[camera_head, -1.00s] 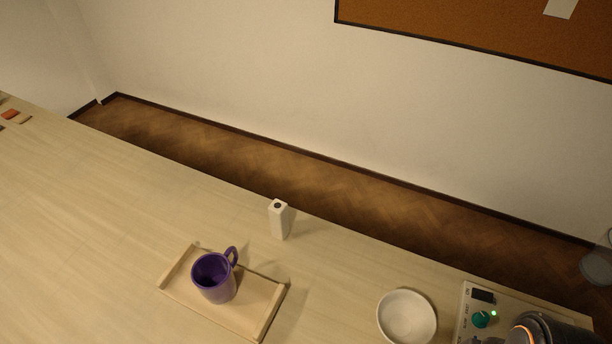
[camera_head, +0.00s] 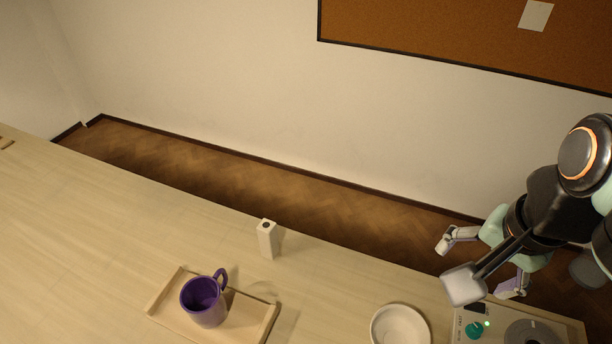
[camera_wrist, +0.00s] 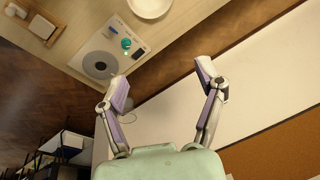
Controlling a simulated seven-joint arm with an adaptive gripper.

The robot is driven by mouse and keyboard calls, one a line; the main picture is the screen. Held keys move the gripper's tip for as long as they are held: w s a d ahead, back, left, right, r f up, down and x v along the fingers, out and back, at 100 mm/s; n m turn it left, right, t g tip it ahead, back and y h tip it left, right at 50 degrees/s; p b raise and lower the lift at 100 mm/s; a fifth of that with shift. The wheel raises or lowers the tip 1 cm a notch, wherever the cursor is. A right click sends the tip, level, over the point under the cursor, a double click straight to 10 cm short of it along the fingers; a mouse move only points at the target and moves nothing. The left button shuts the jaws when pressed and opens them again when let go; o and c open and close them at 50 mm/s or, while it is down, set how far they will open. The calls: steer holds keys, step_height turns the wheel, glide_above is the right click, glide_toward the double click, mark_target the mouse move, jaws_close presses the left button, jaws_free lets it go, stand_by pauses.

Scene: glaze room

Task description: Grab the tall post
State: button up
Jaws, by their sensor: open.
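The tall post (camera_head: 267,239) is a white, square-sided block with a dark hole in its top. It stands upright near the far edge of the table in the head view, behind the tray with the mug. I cannot make it out in the wrist view. My gripper (camera_head: 480,265) is at the right of the head view, well to the right of the post and above the device. In the wrist view my gripper (camera_wrist: 162,78) has its two fingers spread wide with nothing between them.
A purple mug (camera_head: 204,302) stands on a wooden tray (camera_head: 255,318) in front of the post. A white bowl (camera_head: 400,326) and a device with a green knob (camera_head: 474,330) are to the right. A corkboard (camera_head: 450,35) hangs on the wall.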

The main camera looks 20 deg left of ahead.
steer(key=w+a+r, duration=0.3)
steer(key=w+a, duration=0.3)
steer(key=w, duration=0.5)
steer(key=w+a, duration=0.4)
steer(key=n+g, duration=0.1)
steer(key=n, duration=0.1)
glide_above(266, 225)
steer(key=w+d, duration=0.6)
step_height(266, 225, down, 16)
steer(key=shift+n+g, duration=0.8)
steer(key=shift+g, duration=0.1)
steer(key=s+a+f, duration=0.2)
steer(key=f, duration=0.1)
steer(key=s+a+f, duration=0.2)
steer(key=f, duration=0.2)
steer(key=s+a+f, duration=0.2)
steer(key=f, duration=0.1)
steer(key=shift+f, duration=0.15)
step_height(266, 225, down, 5)
steer(key=shift+f, duration=0.6)
jaws_close()
